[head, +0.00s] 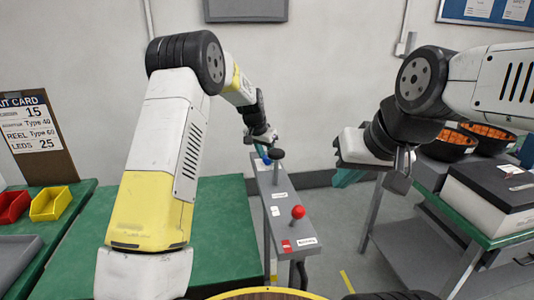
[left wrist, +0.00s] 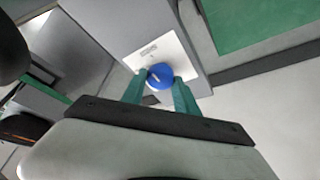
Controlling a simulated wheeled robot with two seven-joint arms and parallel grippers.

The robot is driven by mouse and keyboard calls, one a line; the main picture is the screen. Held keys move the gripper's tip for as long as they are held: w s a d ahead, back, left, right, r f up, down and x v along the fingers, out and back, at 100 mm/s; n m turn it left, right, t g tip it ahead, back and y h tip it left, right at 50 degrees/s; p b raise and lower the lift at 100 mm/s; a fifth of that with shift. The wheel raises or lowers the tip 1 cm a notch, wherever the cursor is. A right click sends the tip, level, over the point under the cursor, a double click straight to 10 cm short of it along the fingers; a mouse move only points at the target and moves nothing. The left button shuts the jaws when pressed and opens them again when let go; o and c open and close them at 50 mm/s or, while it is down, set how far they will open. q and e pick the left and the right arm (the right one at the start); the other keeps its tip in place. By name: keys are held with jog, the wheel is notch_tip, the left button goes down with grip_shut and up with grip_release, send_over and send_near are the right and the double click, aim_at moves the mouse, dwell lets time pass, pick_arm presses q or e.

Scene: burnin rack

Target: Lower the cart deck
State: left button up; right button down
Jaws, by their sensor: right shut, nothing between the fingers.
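A narrow grey control panel (head: 283,222) stands in the middle of the head view. It carries a blue knob (head: 266,160) at its far end, a black knob (head: 277,154) near that, and a red ball knob (head: 298,212) at its near end. My left gripper (head: 262,146) is at the far end. In the left wrist view, the blue knob (left wrist: 160,76) sits between the teal fingertips of that gripper (left wrist: 160,84), which appear to touch it on both sides. My right gripper (head: 346,178) is shut and empty, right of the panel. Label text is too small to read surely.
A green table (head: 220,225) lies left of the panel, with red (head: 13,206) and yellow bins (head: 50,204) on another green surface. At right, a green-edged bench (head: 470,232) holds a black-lidded box (head: 495,185) and black bowls. Floor shows between panel and bench.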

pick_arm(q)
grip_shut()
